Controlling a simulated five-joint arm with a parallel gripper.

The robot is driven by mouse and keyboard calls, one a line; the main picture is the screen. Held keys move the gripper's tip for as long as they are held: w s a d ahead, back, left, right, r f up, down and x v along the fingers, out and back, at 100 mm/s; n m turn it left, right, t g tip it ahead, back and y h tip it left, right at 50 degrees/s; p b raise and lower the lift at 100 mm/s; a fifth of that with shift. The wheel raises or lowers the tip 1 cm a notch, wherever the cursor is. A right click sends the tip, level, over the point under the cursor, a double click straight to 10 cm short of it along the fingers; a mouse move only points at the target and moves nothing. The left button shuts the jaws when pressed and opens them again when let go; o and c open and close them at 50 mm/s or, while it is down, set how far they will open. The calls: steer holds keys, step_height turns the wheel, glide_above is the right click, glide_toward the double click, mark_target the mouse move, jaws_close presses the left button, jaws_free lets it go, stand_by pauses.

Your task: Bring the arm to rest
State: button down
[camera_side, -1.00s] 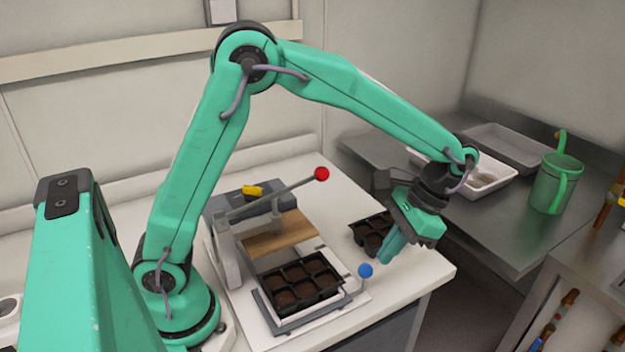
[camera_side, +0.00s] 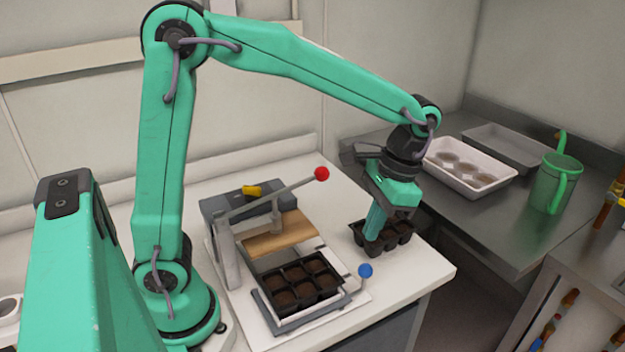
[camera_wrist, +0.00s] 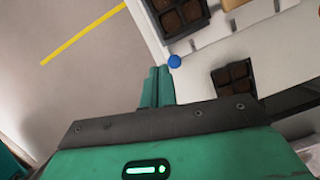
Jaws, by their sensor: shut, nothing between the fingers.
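My gripper (camera_side: 374,228) is shut and empty, its green fingers pointing down. In the side view it overlaps the small black cell tray (camera_side: 400,236) on the white bench; I cannot tell from that view how high above it the tips are. In the wrist view the closed fingertips (camera_wrist: 158,72) show near the blue ball, and the small tray (camera_wrist: 234,78) is off to their right, apart from them.
A press with a red-knobbed lever (camera_side: 321,174) and blue knob (camera_side: 365,270) holds a black soil tray (camera_side: 297,302). A white tub (camera_side: 440,180), a grey tray (camera_side: 505,148) and a green watering can (camera_side: 555,185) stand on the steel counter. The bench's front edge is close.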

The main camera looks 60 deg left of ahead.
steer(key=s+a+r+n+t, duration=0.2)
steer(key=s+a+r+t, duration=0.3)
steer(key=s+a+t, duration=0.3)
steer(key=shift+s+a+r+n+h, duration=0.15)
steer(key=shift+s+a+n+h, duration=0.3)
steer(key=shift+s, duration=1.35)
